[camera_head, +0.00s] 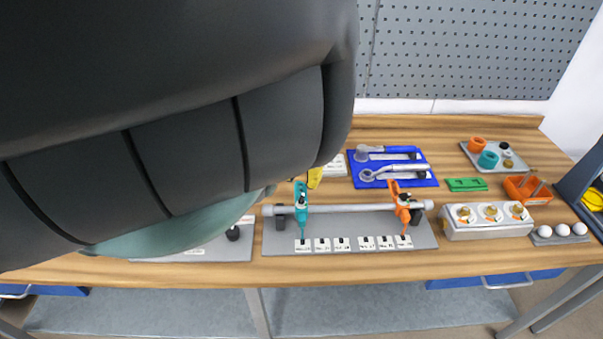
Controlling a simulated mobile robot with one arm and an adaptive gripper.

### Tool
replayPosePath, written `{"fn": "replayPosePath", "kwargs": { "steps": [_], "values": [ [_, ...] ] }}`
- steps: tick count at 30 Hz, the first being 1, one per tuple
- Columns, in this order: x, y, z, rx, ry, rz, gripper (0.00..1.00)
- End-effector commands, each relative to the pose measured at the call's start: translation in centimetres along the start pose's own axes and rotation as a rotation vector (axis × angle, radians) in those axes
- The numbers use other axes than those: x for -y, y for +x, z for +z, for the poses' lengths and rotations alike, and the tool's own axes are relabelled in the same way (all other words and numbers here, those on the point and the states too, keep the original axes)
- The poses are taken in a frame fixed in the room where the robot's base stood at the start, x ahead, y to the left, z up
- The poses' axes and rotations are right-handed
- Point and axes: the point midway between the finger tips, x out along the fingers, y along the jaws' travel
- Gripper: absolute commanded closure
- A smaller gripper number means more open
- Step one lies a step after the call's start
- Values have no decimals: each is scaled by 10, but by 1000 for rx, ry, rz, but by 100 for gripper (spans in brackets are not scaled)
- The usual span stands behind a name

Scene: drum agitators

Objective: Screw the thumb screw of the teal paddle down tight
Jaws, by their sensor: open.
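The teal paddle (301,212) sits on the left part of a grey horizontal shaft (350,208), its narrow end pointing down to a labelled strip. A small dark spot shows on its upper part; its thumb screw is too small to make out, so I cannot tell how far down it is. An orange paddle (402,208) sits on the right part of the same shaft. My arm fills the upper left of the view. My gripper cannot be made out; my arm may hide it.
A grey base plate (350,228) carries the shaft. Behind it lies a blue tray (434,156) with tools. To the right are a green block (466,184), a grey box with brass fittings (487,231) and an orange holder (538,190). A yellow piece (315,178) shows beside my arm.

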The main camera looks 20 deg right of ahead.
Motion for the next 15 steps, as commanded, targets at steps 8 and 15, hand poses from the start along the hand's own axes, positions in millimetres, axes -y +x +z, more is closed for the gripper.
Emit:
{"fn": "replayPosePath", "kwargs": {
  "steps": [8,15],
  "values": [
    [0,-10,1,3,-1,1,66],
    [0,-10,1,2,0,1,60]
  ]
}}
